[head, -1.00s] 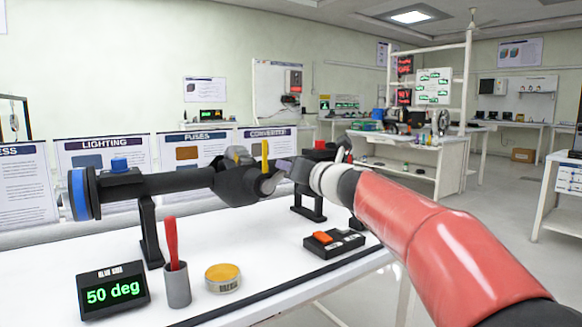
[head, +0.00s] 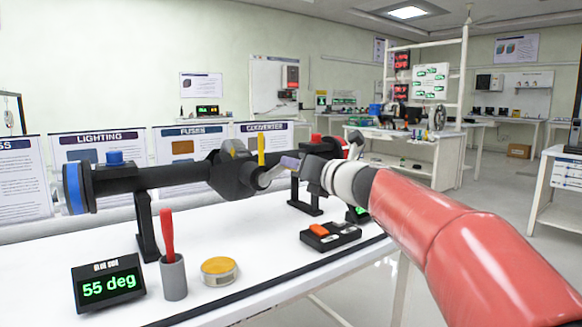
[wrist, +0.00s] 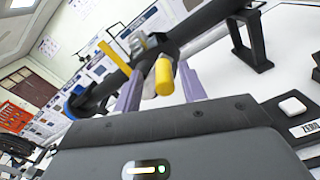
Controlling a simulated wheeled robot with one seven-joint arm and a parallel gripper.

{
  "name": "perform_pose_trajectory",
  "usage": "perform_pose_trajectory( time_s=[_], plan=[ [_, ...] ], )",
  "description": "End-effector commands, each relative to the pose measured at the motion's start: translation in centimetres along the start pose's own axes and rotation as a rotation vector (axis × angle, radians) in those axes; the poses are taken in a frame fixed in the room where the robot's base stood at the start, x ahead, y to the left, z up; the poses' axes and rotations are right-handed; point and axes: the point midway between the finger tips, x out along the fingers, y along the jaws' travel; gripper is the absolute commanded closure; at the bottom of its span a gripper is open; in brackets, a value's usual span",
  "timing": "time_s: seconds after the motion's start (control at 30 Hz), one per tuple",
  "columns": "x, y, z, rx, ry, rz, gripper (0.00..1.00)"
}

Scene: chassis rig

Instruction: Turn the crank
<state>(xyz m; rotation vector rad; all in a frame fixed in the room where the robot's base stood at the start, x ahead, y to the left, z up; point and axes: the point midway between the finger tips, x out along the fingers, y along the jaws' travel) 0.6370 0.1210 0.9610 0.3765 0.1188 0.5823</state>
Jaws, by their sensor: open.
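The rig is a long black horizontal shaft (head: 150,181) on black stands above a white table, with a blue ring at its left end. A yellow upright pointer (head: 261,150) stands near its middle. In the wrist view, the crank's yellow handle (wrist: 164,76) lies between the two purple fingers of my gripper (wrist: 159,84), which are apart. Whether they touch it is unclear. In the head view, my gripper (head: 282,169) reaches the crank area from the right, and the handle is not clearly visible. A display (head: 108,286) reads 55 deg.
Posters line the back edge.

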Motion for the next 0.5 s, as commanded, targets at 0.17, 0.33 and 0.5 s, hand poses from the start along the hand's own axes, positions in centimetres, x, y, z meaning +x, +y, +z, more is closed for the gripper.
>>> perform_pose_trajectory(
  time_s=[0.17,0.33,0.5],
  plan=[
    [-2.7,-0.1,-0.1,-0.001,0.0,-0.002,0.59],
    [-3.6,-0.1,-0.1,0.0,0.001,-0.002,0.59],
    [-3.6,-0.1,-0.1,0.001,0.001,-0.001,0.59]
  ],
)
